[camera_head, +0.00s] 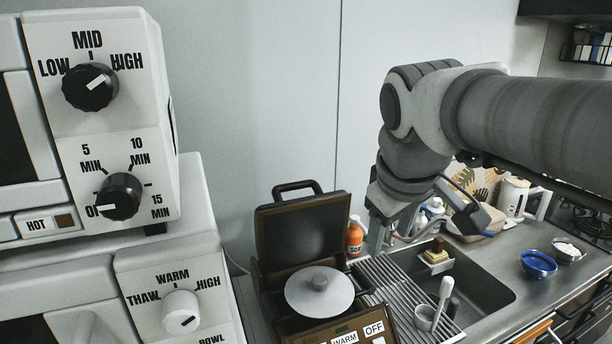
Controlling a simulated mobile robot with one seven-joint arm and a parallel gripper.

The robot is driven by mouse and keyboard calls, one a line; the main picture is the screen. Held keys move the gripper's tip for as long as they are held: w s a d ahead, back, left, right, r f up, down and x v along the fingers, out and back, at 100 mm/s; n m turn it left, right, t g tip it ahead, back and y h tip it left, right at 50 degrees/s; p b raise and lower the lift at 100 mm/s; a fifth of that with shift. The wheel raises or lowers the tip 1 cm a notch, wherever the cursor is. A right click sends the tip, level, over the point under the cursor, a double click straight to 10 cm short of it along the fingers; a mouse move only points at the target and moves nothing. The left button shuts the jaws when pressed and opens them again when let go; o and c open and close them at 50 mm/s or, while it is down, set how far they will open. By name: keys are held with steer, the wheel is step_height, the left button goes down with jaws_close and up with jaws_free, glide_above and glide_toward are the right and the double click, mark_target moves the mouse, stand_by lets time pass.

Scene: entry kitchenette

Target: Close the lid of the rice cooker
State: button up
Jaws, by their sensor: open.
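The rice cooker (343,328) stands on the counter at the bottom middle, a dark brown box with WARM and OFF labels on its front. Its lid (303,236) is open and stands nearly upright at the back, with a dark handle (297,187) on its top edge. A round pale inner cover (319,291) with a grey knob lies in the cooker's opening. My gripper (376,248) points down just right of the raised lid, open and with nothing seen in it. It appears apart from the lid, though the depth gap is hard to tell.
Right of the cooker are an orange bottle (355,237), a ribbed drain rack (400,295) with a cup (425,317), and the sink (470,285). A blue bowl (538,264) stands farther right.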

steer(key=w+a+r+n+p, duration=0.2)
steer(key=w+a+r+n, duration=0.3)
steer(key=w, duration=0.4)
steer(key=r+n+h+p, duration=0.1)
steer(key=n+h+p, duration=0.1)
steer(key=n+p, duration=0.75)
glide_above(292, 185)
steer(key=s+a+b, duration=0.1)
steer(key=s+a, duration=0.3)
steer(key=s, duration=0.2)
steer(key=n, duration=0.1)
steer(key=x, duration=1.6)
steer(key=shift+s+d+f, duration=0.15)
steer(key=shift+s+f, duration=0.1)
steer(key=shift+s, duration=0.05)
jaws_close()
